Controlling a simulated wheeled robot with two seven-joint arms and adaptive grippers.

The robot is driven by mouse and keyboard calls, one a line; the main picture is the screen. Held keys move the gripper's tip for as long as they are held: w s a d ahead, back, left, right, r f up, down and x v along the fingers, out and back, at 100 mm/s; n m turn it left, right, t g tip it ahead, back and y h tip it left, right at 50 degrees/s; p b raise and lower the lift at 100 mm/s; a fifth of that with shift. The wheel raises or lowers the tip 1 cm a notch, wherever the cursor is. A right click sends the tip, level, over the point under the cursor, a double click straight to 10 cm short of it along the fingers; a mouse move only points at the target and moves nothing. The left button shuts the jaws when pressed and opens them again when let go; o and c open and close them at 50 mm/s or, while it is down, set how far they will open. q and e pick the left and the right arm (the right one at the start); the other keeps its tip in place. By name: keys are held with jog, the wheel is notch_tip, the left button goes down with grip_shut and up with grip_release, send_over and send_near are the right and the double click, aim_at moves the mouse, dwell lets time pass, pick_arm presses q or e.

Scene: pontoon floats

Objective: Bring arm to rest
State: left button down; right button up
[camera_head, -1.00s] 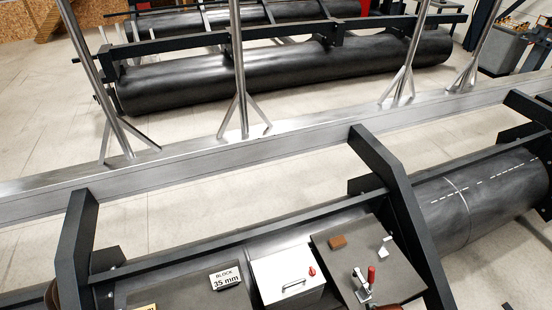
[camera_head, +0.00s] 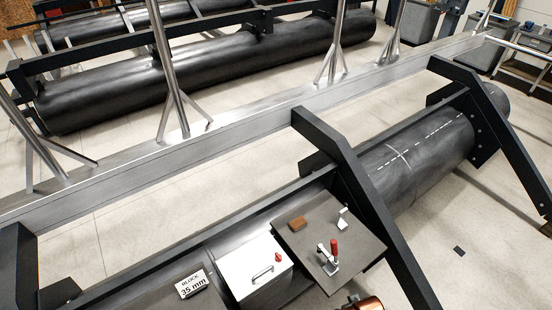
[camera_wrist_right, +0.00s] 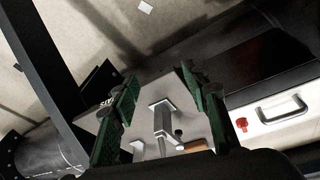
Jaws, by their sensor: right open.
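My right gripper (camera_wrist_right: 162,115) shows in the right wrist view with its two green-padded fingers apart and nothing held between them. Beyond the fingers is a toggle clamp (camera_wrist_right: 163,122) on a dark plate; I cannot tell the distance. In the head view the same clamp, with a red handle (camera_head: 334,247), stands on the tilted dark plate (camera_head: 355,262). A copper-coloured part shows at the bottom edge of the head view and may belong to my arm. Neither gripper shows clearly in the head view. My left gripper is not in view.
A brown block (camera_head: 298,223) and a white piece (camera_head: 343,218) lie on the plate. A white box (camera_head: 250,270) with handle and red knob stands beside it, near a "BLOCK 35 mm" sign (camera_head: 193,284). Dark frame beams (camera_head: 365,205) rise over the black pontoon (camera_head: 420,165).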

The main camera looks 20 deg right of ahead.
jog(key=s+a+f+g+b, duration=0.1)
jog(key=s+f+b, duration=0.2)
jog(key=f, duration=1.2)
jog(key=s+f+b, duration=0.2)
jog(key=s+f, duration=0.1)
jog(key=f, duration=1.3)
jog(key=s+f+n+g+b, duration=0.1)
jog(key=s+f+b, duration=0.3)
jog(key=s+f, duration=1.3)
jog(key=shift+y+b, duration=0.3)
jog(key=shift+b, duration=0.1)
jog(key=shift+a, duration=0.1)
